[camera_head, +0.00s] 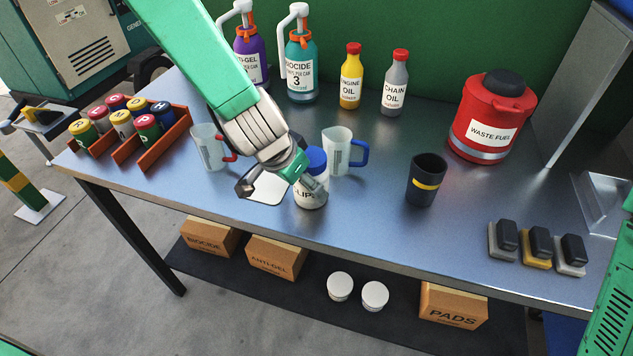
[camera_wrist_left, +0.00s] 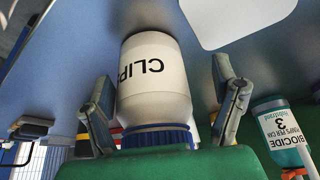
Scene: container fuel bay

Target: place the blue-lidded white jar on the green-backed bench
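The blue-lidded white jar (camera_head: 310,198), labelled CLIPS, is upright at the front middle of the green-backed bench (camera_head: 385,225) and appears to stand on its top. My left gripper (camera_head: 285,186) is over the jar from behind and left, with its fingers spread. In the left wrist view the jar (camera_wrist_left: 155,85) lies between the two open fingers (camera_wrist_left: 165,105). A gap shows on the right finger's side; the left finger is very near the jar, and touching cannot be told. My right gripper is not in view.
A white square (camera_head: 267,187) lies left of the jar. Clear jugs with a red handle (camera_head: 208,147) and a blue handle (camera_head: 338,152) stand close behind. A black cup (camera_head: 426,182) stands right. Bottles and a red waste can (camera_head: 490,120) are farther back. Bench between jar and cup is clear.

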